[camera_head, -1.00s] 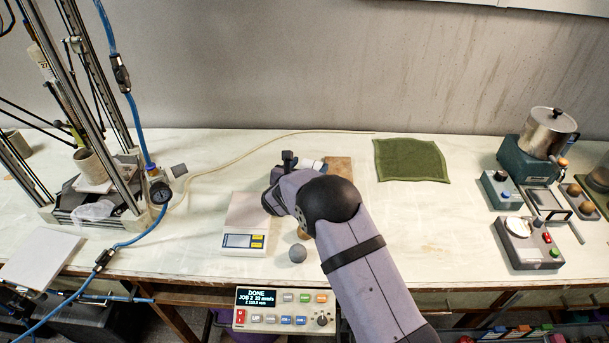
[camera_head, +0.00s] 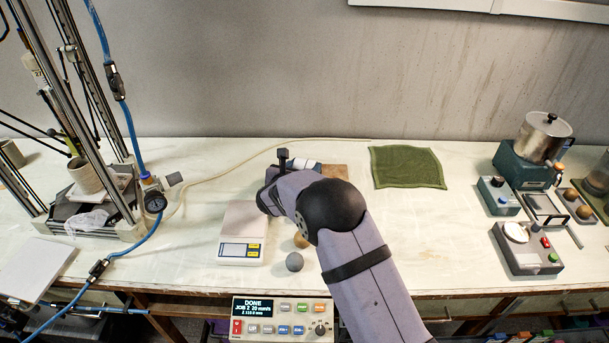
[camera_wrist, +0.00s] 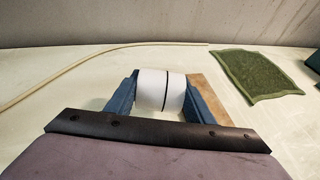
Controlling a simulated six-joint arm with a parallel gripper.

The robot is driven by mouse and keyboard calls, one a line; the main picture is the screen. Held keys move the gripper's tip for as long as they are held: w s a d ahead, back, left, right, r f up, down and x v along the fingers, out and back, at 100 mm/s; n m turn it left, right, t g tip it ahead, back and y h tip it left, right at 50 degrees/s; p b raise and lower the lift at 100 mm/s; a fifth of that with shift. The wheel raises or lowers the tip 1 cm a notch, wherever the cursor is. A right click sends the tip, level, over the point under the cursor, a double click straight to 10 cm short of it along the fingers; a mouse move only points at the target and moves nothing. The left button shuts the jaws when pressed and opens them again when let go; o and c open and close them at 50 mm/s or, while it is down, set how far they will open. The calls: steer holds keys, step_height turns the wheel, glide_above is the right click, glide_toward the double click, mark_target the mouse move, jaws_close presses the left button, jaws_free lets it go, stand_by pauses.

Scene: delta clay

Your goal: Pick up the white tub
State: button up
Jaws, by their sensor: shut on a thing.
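The white tub (camera_wrist: 151,90) shows in the wrist view as a white cylinder with a dark line around it. It lies between the two blue fingers of my gripper (camera_wrist: 155,97), which is shut on it. In the head view my gripper (camera_head: 290,165) is at the middle back of the table, and the tub (camera_head: 301,163) is mostly hidden behind my wrist. Whether the tub is clear of the table is hard to tell.
A brown board (camera_head: 334,172) lies just right of the tub. A green cloth (camera_head: 407,167) lies further right. A white scale (camera_head: 243,230) and a grey ball (camera_head: 294,262) are nearer the front. A pale hose (camera_wrist: 75,65) runs behind. Machines stand at both sides.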

mark_target(305, 161)
step_height(305, 161, up, 7)
steer(key=shift+b, duration=0.5)
steer(key=d+r+m+g+h+p, duration=0.2)
steer(key=d+r, duration=0.9)
steer(key=s+d+f+m+g, duration=0.1)
steer(key=s+d+f, duration=0.3)
steer(key=s, duration=0.3)
steer(key=s+d+f+m+g+h+p, duration=0.1)
steer(key=s+d+f, duration=0.3)
steer(key=s+f, duration=0.2)
steer(key=shift+s+f+g, duration=0.3)
steer(key=shift+s+f, duration=0.05)
steer(key=shift+s, duration=0.25)
steer(key=shift+f, duration=0.1)
